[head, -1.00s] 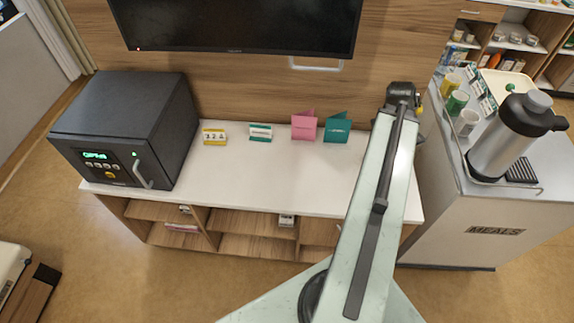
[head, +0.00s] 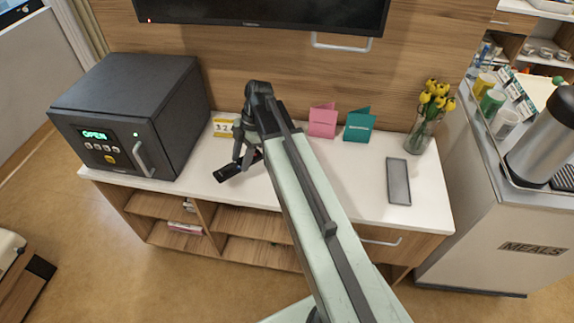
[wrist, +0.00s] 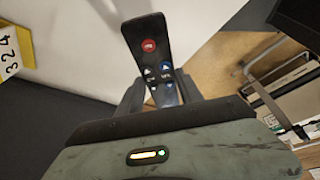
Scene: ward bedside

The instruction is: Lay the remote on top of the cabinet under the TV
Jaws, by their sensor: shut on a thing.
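The dark remote (head: 232,168) is held by my gripper (head: 243,155) over the left-middle part of the white top of the cabinet (head: 340,190) under the TV (head: 260,12). In the wrist view the remote (wrist: 150,55) shows its red button and several blue and white ones, and sticks out beyond the jaws (wrist: 155,100). My gripper is shut on it. The jaws hide part of the remote. I cannot tell whether the remote touches the cabinet top.
A dark safe (head: 130,115) reading OPEN stands to the left. A yellow number block (head: 223,127), a pink card (head: 322,121) and a teal card (head: 359,125) stand behind. A grey tray (head: 398,181) and a vase of yellow tulips (head: 422,132) are to the right. Some top between is clear.

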